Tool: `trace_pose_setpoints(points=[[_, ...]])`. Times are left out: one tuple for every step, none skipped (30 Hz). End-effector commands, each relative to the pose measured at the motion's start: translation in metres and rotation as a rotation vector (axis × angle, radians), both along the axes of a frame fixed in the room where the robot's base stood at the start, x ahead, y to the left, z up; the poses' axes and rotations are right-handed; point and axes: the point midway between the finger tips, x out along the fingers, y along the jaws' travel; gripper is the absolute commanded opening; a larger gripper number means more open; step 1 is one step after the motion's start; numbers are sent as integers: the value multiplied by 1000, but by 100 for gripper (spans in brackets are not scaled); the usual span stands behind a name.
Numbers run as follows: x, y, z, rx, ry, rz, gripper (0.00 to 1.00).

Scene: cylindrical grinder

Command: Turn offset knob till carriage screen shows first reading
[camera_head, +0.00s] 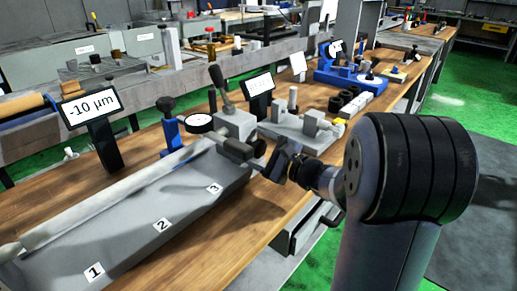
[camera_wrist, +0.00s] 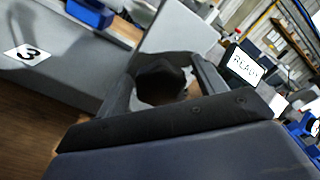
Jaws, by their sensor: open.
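A dark round knob (camera_wrist: 160,82) sits between the two fingers of my gripper (camera_wrist: 165,85) in the wrist view. In the head view my gripper (camera_head: 278,163) is at the right end of the grey machine bed, close beside a dark knob (camera_head: 259,148). My gripper is open, with a finger on each side of the knob; I cannot tell whether they touch it. A screen (camera_head: 90,104) at the left reads "-10 µm". A smaller screen (camera_head: 260,84) behind the gripper reads "READY" in the wrist view (camera_wrist: 243,65). I cannot tell which is the carriage screen.
The grey bed (camera_head: 130,230) bears labels 1, 2 and 3. Bare wooden bench (camera_head: 225,240) lies in front.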

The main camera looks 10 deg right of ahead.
Motion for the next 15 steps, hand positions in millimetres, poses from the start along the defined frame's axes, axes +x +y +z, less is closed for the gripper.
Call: trace_pose_setpoints(points=[[0, 0, 0, 0, 0, 0, 66], [0, 0, 0, 0, 0, 0, 66], [0, 0, 0, 0, 0, 0, 66], [0, 0, 0, 0, 0, 0, 66], [0, 0, 0, 0, 0, 0, 63], [0, 0, 0, 0, 0, 0, 60], [0, 0, 0, 0, 0, 0, 57], [0, 0, 0, 0, 0, 0, 55], [0, 0, 0, 0, 0, 0, 52], [0, 0, 0, 0, 1, -1, 49], [0, 0, 0, 0, 0, 0, 47], [0, 0, 0, 0, 1, -1, 43], [0, 0, 0, 0, 0, 0, 41], [0, 0, 0, 0, 1, -1, 39], [0, 0, 0, 0, 1, -1, 35]])
